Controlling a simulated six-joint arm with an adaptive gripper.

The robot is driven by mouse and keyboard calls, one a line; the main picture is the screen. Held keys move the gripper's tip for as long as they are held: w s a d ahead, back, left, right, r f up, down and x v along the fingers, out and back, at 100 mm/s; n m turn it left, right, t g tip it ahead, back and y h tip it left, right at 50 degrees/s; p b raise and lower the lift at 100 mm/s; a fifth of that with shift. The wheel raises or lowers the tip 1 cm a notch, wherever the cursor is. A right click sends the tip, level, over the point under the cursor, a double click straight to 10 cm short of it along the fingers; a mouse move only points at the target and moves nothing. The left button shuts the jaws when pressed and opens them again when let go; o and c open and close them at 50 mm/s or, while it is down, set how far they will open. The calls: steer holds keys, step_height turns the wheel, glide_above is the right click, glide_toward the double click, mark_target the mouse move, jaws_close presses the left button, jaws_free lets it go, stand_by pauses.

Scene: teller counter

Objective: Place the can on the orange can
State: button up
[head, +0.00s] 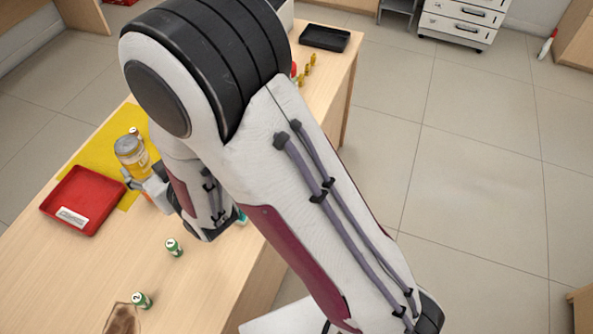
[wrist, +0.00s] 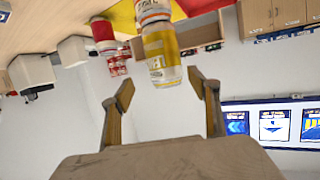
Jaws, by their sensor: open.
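In the wrist view, which is upside down, the yellow can (wrist: 162,52) is beyond my fingertips and appears to stand upright on the orange can (wrist: 152,8). In the head view only a bit of orange (head: 148,197) shows below, mostly hidden by my gripper. My gripper (wrist: 164,92) is open, with its fingers apart and nothing between them. It is also in the head view (head: 138,182), close to the yellow can.
A red tray (head: 75,190) lies at the left on the counter. A small white can (head: 135,131) is behind the yellow can. A black tray (head: 325,37) is at the far end.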

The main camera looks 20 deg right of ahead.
steer(key=s+d+r+m+g+h, duration=0.1)
steer(key=s+d+r+g+h, duration=0.15)
steer(key=d+r, duration=0.4)
steer(key=s+d+r+m+g+h, duration=0.15)
steer(key=s+d+r, duration=0.25)
steer(key=d, duration=0.6)
steer(key=s+d+r+m+g+h, duration=0.1)
steer(key=s+d, duration=0.4)
steer(key=s, duration=0.5)
steer(key=s+d+r+m+g, duration=0.1)
steer(key=s+d+r+g, duration=0.1)
steer(key=s+d, duration=0.4)
steer(key=s+r, duration=0.1)
steer(key=s, duration=0.4)
steer(key=shift+h, duration=0.4)
